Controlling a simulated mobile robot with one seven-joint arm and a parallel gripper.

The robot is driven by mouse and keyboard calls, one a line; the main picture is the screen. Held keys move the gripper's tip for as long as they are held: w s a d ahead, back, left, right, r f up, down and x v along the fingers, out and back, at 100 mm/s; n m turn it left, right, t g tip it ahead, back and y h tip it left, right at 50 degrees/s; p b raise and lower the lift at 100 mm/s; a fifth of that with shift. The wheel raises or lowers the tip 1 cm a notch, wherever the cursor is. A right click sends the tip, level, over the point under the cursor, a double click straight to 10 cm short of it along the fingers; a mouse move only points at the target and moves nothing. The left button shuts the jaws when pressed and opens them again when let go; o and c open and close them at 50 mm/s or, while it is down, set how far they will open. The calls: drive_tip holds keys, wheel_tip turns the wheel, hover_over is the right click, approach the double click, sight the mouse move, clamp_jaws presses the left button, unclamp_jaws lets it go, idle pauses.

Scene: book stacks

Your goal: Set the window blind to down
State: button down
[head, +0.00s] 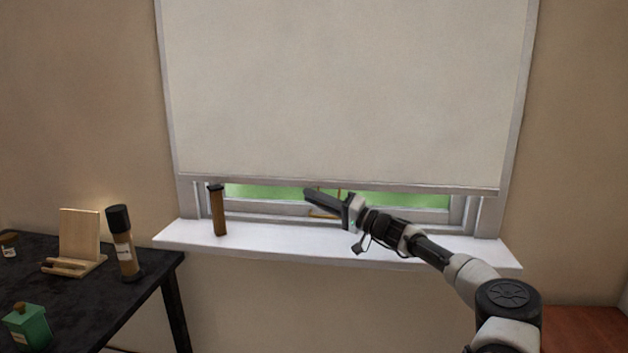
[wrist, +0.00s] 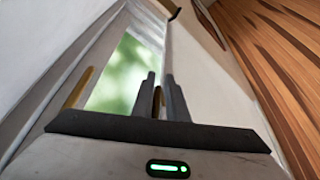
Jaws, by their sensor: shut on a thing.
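The cream window blind (head: 345,85) covers most of the window. Its bottom bar (head: 260,183) hangs a little above the sill, and a narrow strip of green glass shows beneath it. A brass pull handle (head: 322,215) hangs under the bar near its middle, partly hidden by my gripper (head: 322,197). In the wrist view, my gripper (wrist: 160,78) is shut on the handle, with a sliver of brass (wrist: 157,102) between the fingers. Another brass part of the handle (wrist: 78,88) shows to the left.
A brown cylinder with a dark top (head: 218,212) stands on the left of the white sill (head: 280,241). A black table (head: 90,300) at the left holds a wooden stand (head: 79,235), a dark-capped bottle (head: 123,245) and a green container (head: 27,328). The sill's middle is clear.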

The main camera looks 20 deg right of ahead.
drive_tip(key=shift+w+d+f, duration=0.1)
drive_tip(key=shift+d+f, duration=0.2)
drive_tip(key=shift+f, duration=0.5)
drive_tip(key=c, duration=1.9)
unclamp_jaws()
drive_tip(key=shift+w, duration=0.1)
drive_tip(key=v, duration=0.7)
drive_tip(key=shift+s, duration=0.3)
drive_tip(key=shift+d, duration=0.15)
